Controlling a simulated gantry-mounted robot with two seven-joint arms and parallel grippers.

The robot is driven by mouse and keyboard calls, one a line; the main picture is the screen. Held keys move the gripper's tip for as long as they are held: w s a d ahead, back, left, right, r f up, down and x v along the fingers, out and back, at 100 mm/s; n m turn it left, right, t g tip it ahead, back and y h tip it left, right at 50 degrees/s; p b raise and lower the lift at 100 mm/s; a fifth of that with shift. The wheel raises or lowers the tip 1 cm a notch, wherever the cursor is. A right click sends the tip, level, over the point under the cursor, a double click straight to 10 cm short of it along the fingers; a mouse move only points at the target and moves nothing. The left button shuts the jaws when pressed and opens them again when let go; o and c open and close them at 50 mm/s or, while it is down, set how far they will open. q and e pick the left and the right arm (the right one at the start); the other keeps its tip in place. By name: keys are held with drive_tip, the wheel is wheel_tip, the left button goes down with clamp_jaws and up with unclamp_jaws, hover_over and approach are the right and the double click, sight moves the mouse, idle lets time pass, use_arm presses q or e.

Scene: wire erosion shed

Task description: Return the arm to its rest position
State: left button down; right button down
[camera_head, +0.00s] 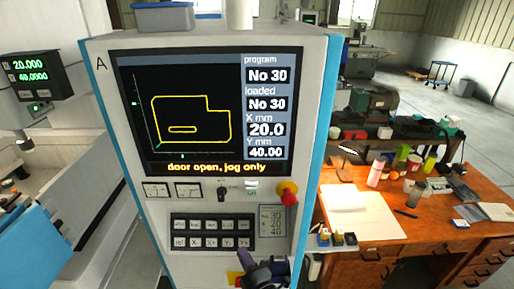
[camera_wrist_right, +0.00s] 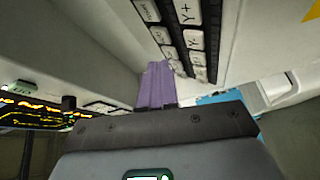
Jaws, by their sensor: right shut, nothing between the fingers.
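My right gripper (camera_head: 262,268) is at the bottom of the head view, in front of the control cabinet (camera_head: 308,130) and below its keypad (camera_head: 212,232). In the right wrist view its purple fingers (camera_wrist_right: 156,86) are together with nothing between them. They point toward the keypad (camera_wrist_right: 186,38), close to the keys; I cannot tell whether they touch. The cabinet screen (camera_head: 190,115) reads program No 30, loaded No 30, X 20.0, Y 40.00 and "door open, jog only". My left gripper is not in view.
A wooden desk (camera_head: 420,235) with papers, cups and a pink bottle (camera_head: 376,172) stands at the right. A machine with a small readout (camera_head: 36,76) is at the left. Open floor lies behind the desk.

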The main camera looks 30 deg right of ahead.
drive_tip(key=s+d+r+m+g+p, duration=0.2)
drive_tip(key=s+m+g+p, duration=0.3)
drive_tip(key=s, duration=1.1)
drive_tip(key=s+d+r+m+g+p, duration=0.1)
drive_tip(key=s+m+g+p, duration=0.4)
drive_tip(key=s, duration=1.1)
drive_tip(key=d+m+g, duration=0.1)
drive_tip(key=m+g, duration=0.2)
drive_tip(key=g, duration=0.1)
drive_tip(key=shift+r+m+g+h+p, duration=0.3)
drive_tip(key=shift+r+g+h, duration=0.05)
drive_tip(key=shift+g+h, duration=0.05)
drive_tip(key=shift+s, duration=0.1)
